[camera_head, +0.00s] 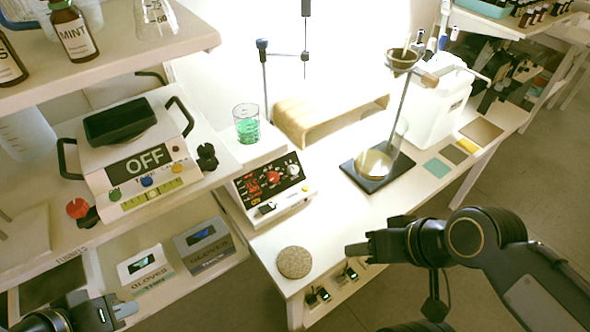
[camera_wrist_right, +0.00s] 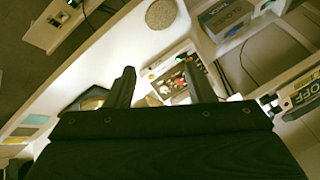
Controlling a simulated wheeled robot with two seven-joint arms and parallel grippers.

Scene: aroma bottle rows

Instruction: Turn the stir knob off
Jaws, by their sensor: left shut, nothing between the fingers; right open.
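The hotplate stirrer (camera_head: 250,212) stands on the white bench, and its dark front panel has red lettering, a red knob (camera_head: 273,177) and a pale knob (camera_head: 292,170). I cannot read which one is the stir knob. A beaker of green liquid (camera_head: 246,130) stands on its top plate. The panel (camera_wrist_right: 172,84) also shows between the fingers in the right wrist view. My right gripper (camera_head: 360,246) is open and empty, to the right of the stirrer and apart from it. My left gripper (camera_head: 125,310) is shut and empty at the lower left, below the glove boxes.
A round cork mat (camera_head: 294,262) lies on the bench in front of the stirrer. A stand with a dark base (camera_head: 377,170) is to the right. A device reading OFF (camera_head: 147,160) sits on the left shelf. Glove boxes (camera_head: 203,244) lie below it.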

